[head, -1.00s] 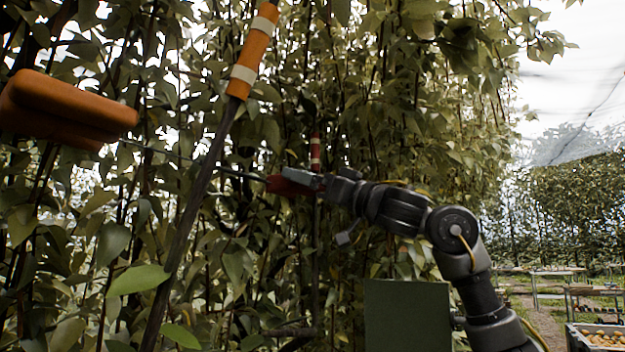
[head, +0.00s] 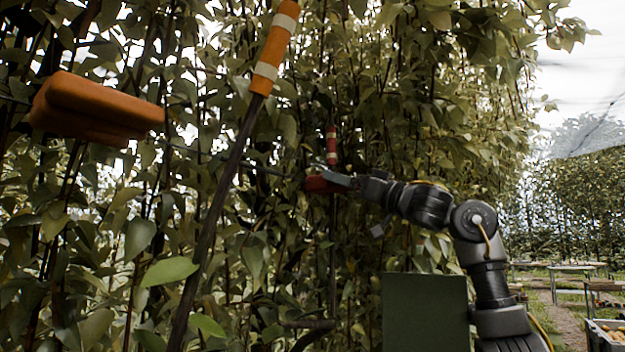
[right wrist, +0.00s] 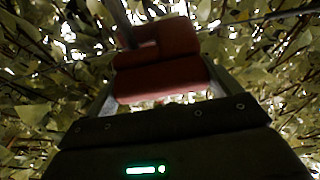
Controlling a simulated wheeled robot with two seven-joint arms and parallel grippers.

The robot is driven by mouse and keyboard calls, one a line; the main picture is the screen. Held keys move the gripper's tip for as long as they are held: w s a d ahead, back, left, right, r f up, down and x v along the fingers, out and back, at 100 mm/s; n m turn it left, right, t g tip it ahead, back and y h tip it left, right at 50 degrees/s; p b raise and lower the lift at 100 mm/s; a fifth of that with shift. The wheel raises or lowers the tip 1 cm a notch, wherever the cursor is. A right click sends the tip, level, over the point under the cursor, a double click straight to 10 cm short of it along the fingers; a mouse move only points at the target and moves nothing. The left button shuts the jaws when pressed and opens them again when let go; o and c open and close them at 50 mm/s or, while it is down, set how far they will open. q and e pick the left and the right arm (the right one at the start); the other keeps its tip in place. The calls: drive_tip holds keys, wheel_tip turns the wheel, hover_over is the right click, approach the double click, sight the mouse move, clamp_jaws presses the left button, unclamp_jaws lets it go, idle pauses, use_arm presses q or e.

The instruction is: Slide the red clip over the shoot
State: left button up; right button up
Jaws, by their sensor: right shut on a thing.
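The red clip (head: 318,184) is a small red block in the middle of the head view, at the tip of my right gripper (head: 338,179). That gripper is shut on it. In the right wrist view the red clip (right wrist: 160,78) fills the space between the two fingers (right wrist: 163,95), and a dark stem (right wrist: 117,15) runs into its far side. A thin upright shoot with a red and white band (head: 331,145) rises just behind or at the clip. I cannot tell whether the shoot lies inside the clip. My left gripper is not in view.
A large orange clip (head: 95,105) sits at the left, with a thin wire running from it toward the red clip. A leaning dark shoot with an orange and white band (head: 272,55) stands nearer. A crate of fruit (head: 606,336) stands lower right.

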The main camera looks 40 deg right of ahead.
drive_tip(key=shift+s+d+r, duration=0.1)
drive_tip(key=shift+s+r, duration=0.1)
drive_tip(key=shift+r, duration=0.05)
drive_tip(key=o, duration=1.1)
drive_tip(key=shift+o, duration=0.2)
drive_tip(key=shift+d, duration=0.2)
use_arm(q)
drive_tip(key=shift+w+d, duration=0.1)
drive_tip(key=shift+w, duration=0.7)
use_arm(e)
drive_tip(key=shift+f, duration=0.15)
drive_tip(key=shift+s+f, duration=0.1)
drive_tip(key=shift+f, duration=0.05)
use_arm(q)
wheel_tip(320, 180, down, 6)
drive_tip(key=b, duration=0.6)
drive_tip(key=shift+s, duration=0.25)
use_arm(e)
drive_tip(key=v, duration=1)
drive_tip(key=shift+s, duration=0.2)
drive_tip(key=shift+d, duration=0.15)
